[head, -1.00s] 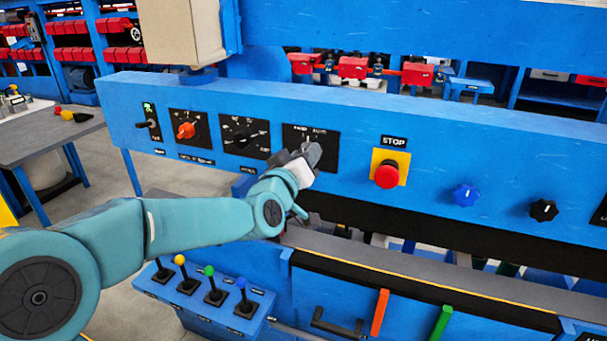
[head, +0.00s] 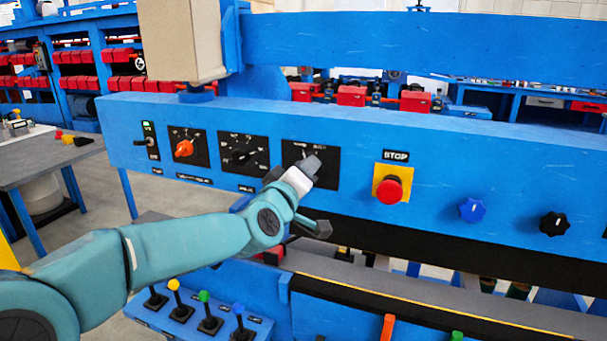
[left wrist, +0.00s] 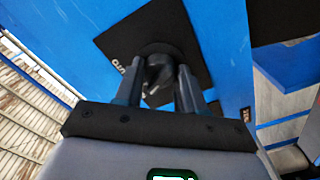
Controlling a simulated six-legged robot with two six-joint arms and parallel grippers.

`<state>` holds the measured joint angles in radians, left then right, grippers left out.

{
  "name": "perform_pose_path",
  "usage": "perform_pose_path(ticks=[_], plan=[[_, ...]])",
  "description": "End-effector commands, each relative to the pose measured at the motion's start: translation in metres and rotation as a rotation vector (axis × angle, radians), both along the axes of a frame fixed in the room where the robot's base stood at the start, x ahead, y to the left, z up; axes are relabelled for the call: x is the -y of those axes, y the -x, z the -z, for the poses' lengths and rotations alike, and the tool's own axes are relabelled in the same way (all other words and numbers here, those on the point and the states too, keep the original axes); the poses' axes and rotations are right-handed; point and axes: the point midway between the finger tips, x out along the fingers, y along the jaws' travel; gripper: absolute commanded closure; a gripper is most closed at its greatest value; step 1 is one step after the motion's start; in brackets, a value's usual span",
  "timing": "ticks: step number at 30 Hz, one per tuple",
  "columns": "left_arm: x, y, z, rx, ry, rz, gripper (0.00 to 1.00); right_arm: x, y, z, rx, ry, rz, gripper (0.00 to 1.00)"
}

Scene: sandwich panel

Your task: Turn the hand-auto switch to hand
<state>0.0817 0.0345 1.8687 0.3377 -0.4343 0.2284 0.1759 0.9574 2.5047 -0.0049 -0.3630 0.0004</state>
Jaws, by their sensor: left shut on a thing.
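The hand-auto switch is on a black square plate (head: 327,165) on the blue panel, with small white lettering along its top edge. In the head view my left gripper (head: 308,166) is at this plate and covers most of the switch's knob. In the left wrist view the dark knob (left wrist: 159,72) sits between the two fingers of my left gripper (left wrist: 160,78), which is shut on it. Part of the lettering "AUTO" shows on the plate (left wrist: 120,42) there. The knob's exact pointing direction is hard to tell. My right gripper is not in view.
Left of the switch are a black rotary knob (head: 240,154), an orange knob (head: 184,148) and a small toggle (head: 148,142). Right of it are the red stop button (head: 389,190), a blue knob (head: 472,210) and a black knob (head: 554,223). Coloured levers (head: 204,312) stand below.

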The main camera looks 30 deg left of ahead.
Motion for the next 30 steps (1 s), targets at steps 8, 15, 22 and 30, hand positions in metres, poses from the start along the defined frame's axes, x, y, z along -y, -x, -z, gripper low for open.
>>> perform_pose_path(ticks=[8, 15, 22, 30], plan=[[0.0, 0.0, -0.001, 0.002, -0.001, 0.0, 0.35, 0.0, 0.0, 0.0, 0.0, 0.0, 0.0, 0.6], [0.0, 0.001, -0.001, 0.001, -0.001, 0.0, 0.35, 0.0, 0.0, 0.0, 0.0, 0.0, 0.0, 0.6], [0.007, 0.03, -0.001, 0.003, -0.002, 0.0, 0.35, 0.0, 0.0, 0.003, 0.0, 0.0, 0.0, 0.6], [0.024, 0.1, -0.003, 0.005, -0.001, 0.002, 0.35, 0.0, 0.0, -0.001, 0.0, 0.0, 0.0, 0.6]])
